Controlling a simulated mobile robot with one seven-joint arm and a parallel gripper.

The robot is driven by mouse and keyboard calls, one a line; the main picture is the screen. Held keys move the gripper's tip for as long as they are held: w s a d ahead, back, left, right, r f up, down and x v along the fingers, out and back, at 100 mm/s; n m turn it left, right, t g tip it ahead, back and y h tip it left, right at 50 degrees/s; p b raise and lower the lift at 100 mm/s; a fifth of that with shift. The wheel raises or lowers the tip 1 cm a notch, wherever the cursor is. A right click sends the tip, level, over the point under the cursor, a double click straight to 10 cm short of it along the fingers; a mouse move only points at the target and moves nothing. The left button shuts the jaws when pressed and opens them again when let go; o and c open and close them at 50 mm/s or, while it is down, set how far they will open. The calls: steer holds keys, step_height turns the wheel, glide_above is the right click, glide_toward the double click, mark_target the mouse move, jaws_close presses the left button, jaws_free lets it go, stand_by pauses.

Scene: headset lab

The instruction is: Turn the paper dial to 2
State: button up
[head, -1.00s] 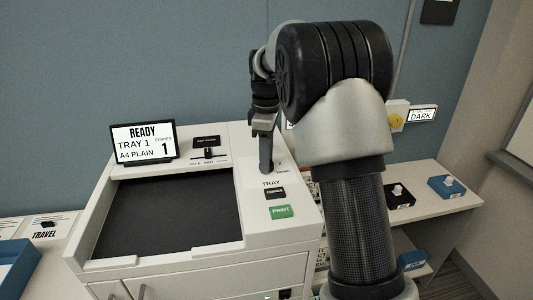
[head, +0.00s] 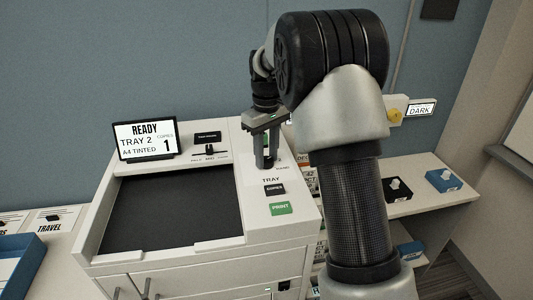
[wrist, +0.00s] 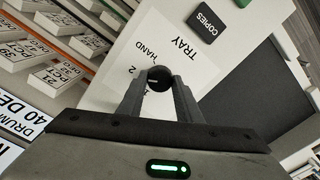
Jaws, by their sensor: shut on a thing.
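The paper dial (wrist: 158,84) is a dark round knob on the printer's white top, beside the printed words TRAY and HAND in the wrist view. My gripper (wrist: 159,78) is shut on the dial, with one finger on each side. In the head view my gripper (head: 265,162) points straight down at the right part of the printer top, and its fingers mostly hide the dial there. The printer's display (head: 146,140) reads READY, TRAY 2, A4 TINTED, COPIES 1. The dial's own pointer cannot be made out.
A black COPIES button (head: 274,189) and a green PRINT button (head: 280,208) lie in front of the dial. A black slider (head: 209,150) sits behind the dark glass (head: 170,212). A side shelf (head: 440,190) at right holds small boxes. A blue tray (head: 22,262) is at far left.

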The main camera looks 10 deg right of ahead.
mark_target(267, 159)
stand_by(0.4)
steer(key=o, duration=1)
steer(key=shift+o, duration=0.2)
steer(key=shift+r, duration=0.1)
step_height(267, 159, up, 17)
steer(key=p, duration=0.1)
steer(key=shift+r, duration=0.15)
